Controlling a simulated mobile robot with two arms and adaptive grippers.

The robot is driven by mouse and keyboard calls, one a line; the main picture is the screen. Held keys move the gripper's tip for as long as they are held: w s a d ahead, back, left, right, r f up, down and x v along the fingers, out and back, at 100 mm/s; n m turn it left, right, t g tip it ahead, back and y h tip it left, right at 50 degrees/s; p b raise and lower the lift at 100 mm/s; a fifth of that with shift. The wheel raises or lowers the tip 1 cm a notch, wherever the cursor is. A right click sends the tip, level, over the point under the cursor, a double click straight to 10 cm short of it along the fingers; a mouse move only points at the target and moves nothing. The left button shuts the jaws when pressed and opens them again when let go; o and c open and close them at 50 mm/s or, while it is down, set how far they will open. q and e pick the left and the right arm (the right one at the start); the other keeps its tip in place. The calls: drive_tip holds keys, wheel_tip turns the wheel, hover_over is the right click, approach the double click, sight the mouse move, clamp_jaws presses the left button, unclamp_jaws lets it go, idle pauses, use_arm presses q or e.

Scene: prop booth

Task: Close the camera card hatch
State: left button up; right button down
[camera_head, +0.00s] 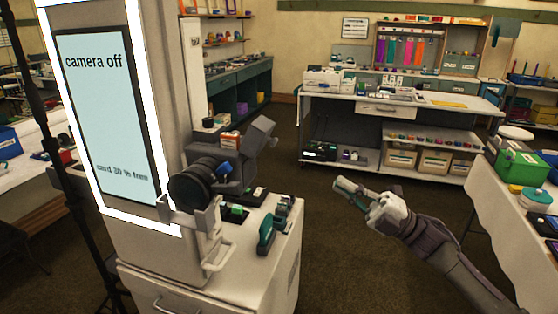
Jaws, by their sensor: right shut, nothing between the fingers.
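A dark grey camera with a round black lens (192,187) sits on the booth's ledge, in front of the tall lit screen (103,112). The screen reads "camera off" and a line about the card. A grey flap-like part (262,133) sticks up at the right end of the camera; I cannot tell for sure whether it is the card hatch standing open. My right gripper (343,186) is shut and empty, in the air to the right of the camera and well apart from it. My left gripper is not in view.
Small green and dark items (267,235) lie on the white cabinet top (235,272) below the camera. A white table (515,235) stands at right, a stocked workbench (385,108) behind. The floor between is clear.

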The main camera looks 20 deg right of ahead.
drive_tip(key=p, duration=0.7)
approach(262, 140)
drive_tip(key=w+a+r, duration=0.1)
drive_tip(key=w+a, duration=0.1)
drive_tip(key=w, duration=0.4)
drive_tip(key=shift+a+r, duration=0.1)
drive_tip(key=shift+w, duration=0.15)
